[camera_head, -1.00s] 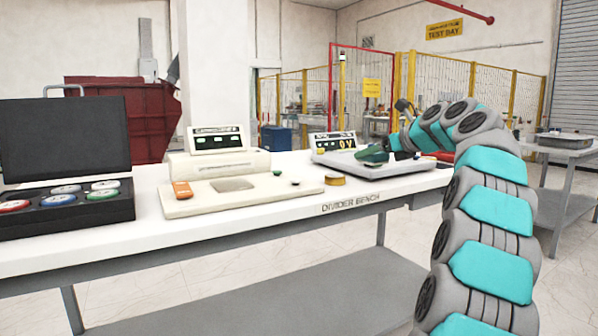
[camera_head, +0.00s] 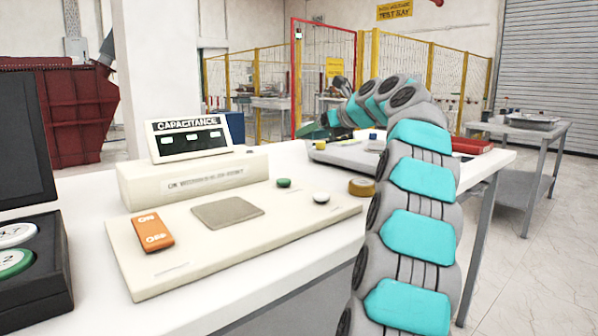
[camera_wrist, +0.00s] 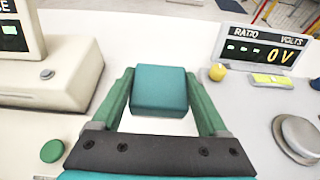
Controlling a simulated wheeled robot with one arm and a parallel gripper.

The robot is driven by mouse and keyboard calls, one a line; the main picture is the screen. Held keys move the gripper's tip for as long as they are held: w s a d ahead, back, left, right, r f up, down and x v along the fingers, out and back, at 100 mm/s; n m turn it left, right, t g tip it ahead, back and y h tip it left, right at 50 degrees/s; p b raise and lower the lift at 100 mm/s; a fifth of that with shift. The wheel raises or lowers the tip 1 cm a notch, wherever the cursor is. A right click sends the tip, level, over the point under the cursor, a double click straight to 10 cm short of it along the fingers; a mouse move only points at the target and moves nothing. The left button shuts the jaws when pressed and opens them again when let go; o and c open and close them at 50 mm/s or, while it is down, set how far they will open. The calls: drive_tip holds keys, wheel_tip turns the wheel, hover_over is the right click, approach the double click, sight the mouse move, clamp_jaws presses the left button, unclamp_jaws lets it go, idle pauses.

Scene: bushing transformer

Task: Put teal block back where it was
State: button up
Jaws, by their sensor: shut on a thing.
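The teal block (camera_wrist: 160,92) sits between the two green fingers of my gripper (camera_wrist: 160,76) in the wrist view, and the fingers are shut on it. White bench top shows below and around the block, which is held above it. In the head view my gripper (camera_head: 324,124) is far along the bench, above its far side. The block cannot be made out clearly there.
The capacitance meter (camera_head: 195,137) stands on the white bench behind a cream base with a grey square pad (camera_head: 228,212) and an orange switch (camera_head: 152,232). The ratio meter (camera_wrist: 265,46) is at right in the wrist view. A black case (camera_head: 35,275) holds discs.

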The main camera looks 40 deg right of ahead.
sight(313, 176)
wheel_tip(313, 176, down, 10)
drive_tip(key=shift+r+b, duration=0.1)
drive_tip(key=shift+b, duration=0.9)
drive_tip(key=o, duration=1.3)
drive_tip(key=shift+s+r, duration=0.1)
drive_tip(key=shift+s, duration=0.15)
drive_tip(key=v, duration=1.1)
drive_tip(key=shift+s, duration=0.25)
